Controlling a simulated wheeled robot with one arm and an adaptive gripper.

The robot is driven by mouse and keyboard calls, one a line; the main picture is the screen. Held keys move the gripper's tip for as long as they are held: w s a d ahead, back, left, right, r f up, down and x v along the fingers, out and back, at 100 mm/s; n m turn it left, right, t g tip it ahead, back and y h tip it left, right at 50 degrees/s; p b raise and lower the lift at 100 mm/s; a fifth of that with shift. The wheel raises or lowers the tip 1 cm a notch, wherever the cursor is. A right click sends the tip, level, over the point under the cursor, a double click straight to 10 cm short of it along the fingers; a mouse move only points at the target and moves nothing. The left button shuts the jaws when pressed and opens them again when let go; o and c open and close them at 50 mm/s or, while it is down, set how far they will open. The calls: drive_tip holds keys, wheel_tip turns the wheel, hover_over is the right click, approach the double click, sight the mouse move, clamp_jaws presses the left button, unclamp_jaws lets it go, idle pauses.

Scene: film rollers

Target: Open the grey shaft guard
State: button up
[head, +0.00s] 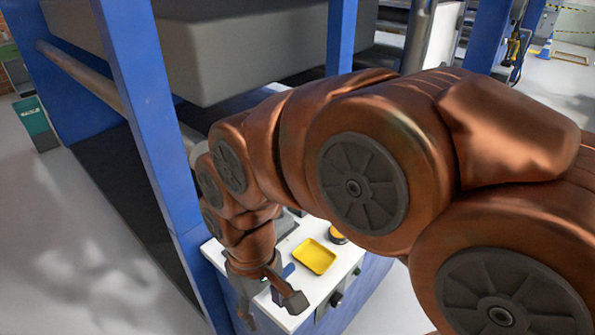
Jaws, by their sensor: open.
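A large grey box-like cover (240,50) spans between the blue posts at the upper left. I cannot tell for sure whether it is the grey shaft guard. A grey roller or shaft (82,75) runs along its left side. My gripper (268,308) points down at the bottom, over the left front part of a white-topped stand, with its two fingers apart and nothing seen between them. It is well below the grey cover and apart from it. My copper-coloured arm hides much of the middle and right.
The white top (318,286) holds a yellow tray (314,256) and a round yellow-and-dark item (338,234). Dark knobs are on its front. A blue post (150,110) stands left of my gripper. A teal bin (36,124) is far left. Grey floor lies open at left.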

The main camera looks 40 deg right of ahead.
drive_tip(key=w+d+r+t+p, duration=0.1)
drive_tip(key=w+d+r+t, duration=0.1)
drive_tip(key=w+d, duration=0.65)
drive_tip(key=w+d+r+t+p, duration=0.1)
drive_tip(key=w+d, duration=0.4)
drive_tip(key=w, duration=0.7)
drive_tip(key=w+d+f+m+t+h+p, duration=0.1)
drive_tip(key=w+d+f+m, duration=0.1)
drive_tip(key=d, duration=1.2)
drive_tip(key=w+d+f+m+t+h+p, duration=0.1)
drive_tip(key=w+d+f+m+t, duration=0.15)
drive_tip(key=d, duration=1.15)
drive_tip(key=shift+n+g, duration=0.25)
drive_tip(key=shift+g, duration=0.2)
drive_tip(key=shift+s+a+p+x, duration=0.1)
drive_tip(key=shift+p+x, duration=0.35)
drive_tip(key=shift+x, duration=0.8)
drive_tip(key=shift+s+a+p+x, duration=0.15)
drive_tip(key=shift+p+x, duration=0.3)
drive_tip(key=shift+x, duration=0.8)
drive_tip(key=shift+s+a+p+x, duration=0.1)
drive_tip(key=shift+p+x, duration=0.35)
drive_tip(key=shift+x, duration=0.8)
drive_tip(key=shift+f, duration=0.1)
clamp_jaws()
